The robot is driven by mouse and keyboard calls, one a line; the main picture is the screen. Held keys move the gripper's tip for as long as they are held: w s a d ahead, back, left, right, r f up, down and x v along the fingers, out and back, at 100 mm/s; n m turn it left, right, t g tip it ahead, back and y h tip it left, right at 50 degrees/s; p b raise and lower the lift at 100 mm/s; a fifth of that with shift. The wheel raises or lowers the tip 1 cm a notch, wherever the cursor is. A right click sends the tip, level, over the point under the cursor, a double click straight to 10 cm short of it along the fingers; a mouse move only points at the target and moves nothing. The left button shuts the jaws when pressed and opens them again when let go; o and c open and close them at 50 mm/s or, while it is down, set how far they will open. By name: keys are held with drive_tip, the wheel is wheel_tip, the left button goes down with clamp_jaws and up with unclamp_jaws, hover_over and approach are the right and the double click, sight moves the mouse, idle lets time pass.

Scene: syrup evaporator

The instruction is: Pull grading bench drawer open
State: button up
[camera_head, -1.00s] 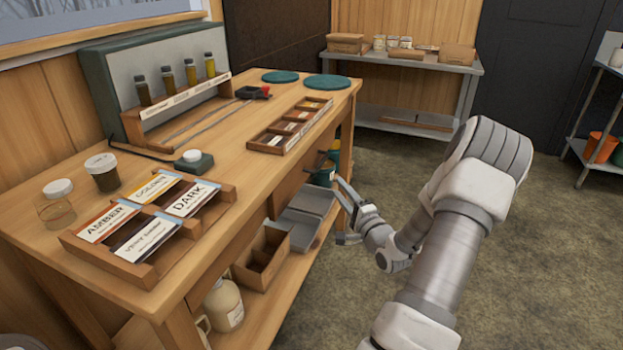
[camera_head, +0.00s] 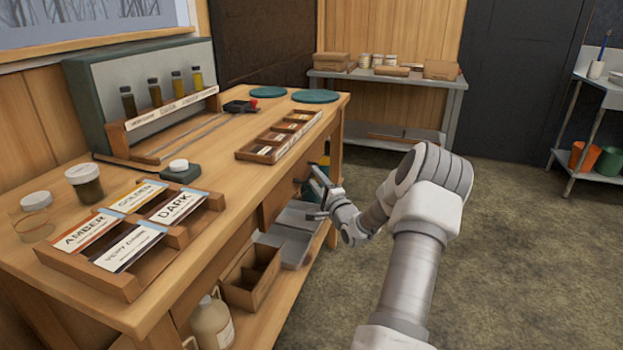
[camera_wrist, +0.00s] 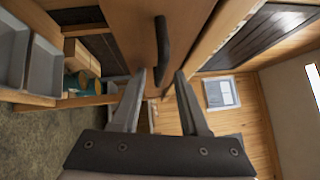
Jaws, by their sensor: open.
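The wooden grading bench (camera_head: 215,130) runs along the left in the head view. Its drawer front (camera_head: 274,203) shows under the bench top on the right side, partly hidden behind my gripper. In the wrist view the drawer front (camera_wrist: 135,25) is a brown panel with a dark bar handle (camera_wrist: 162,48). My gripper (camera_head: 313,190) is beside the bench's front side. In the wrist view my gripper (camera_wrist: 160,73) is open, with nothing between its fingers. The handle stands just beyond the fingertips, between their lines. No contact with the handle shows. The drawer looks closed.
A lower shelf under the bench holds grey trays (camera_head: 293,222), a wooden divided box (camera_head: 252,276) and a jug (camera_head: 212,322). Label and sample trays stand on the bench top. The floor (camera_head: 500,260) right of my arm is clear. A grey side table (camera_head: 390,78) stands behind.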

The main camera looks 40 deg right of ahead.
sight(311, 174)
drive_tip(key=shift+x, duration=1.5)
clamp_jaws()
idle(0.4)
